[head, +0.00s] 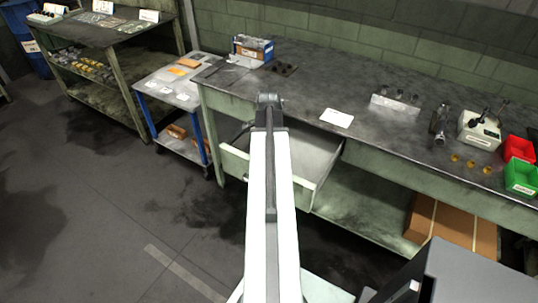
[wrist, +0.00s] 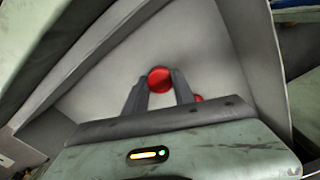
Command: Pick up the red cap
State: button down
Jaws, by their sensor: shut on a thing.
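A round red cap (wrist: 159,78) shows between the fingertips of my gripper (wrist: 161,82) in the wrist view. The two dark fingers are shut on it, one on each side. A second red round piece (wrist: 198,98) lies just outside the right finger and is partly hidden. Behind them is the pale floor of the open drawer (wrist: 215,50). In the head view, the drawer (head: 320,170) hangs open under the workbench, and my arm hides part of it. My gripper and both red pieces cannot be seen in the head view.
The drawer walls stand close around my gripper. The workbench (head: 340,95) above holds a white card (head: 336,118), a metal block (head: 395,105), a red bin (head: 519,149) and a green bin (head: 521,177). A blue cart (head: 165,85) stands at left. The floor in front is clear.

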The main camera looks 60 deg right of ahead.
notch_tip(320, 180, up, 9)
jog(key=p, duration=0.7)
jog(key=shift+f+p, duration=0.15)
jog(key=shift+p, duration=0.15)
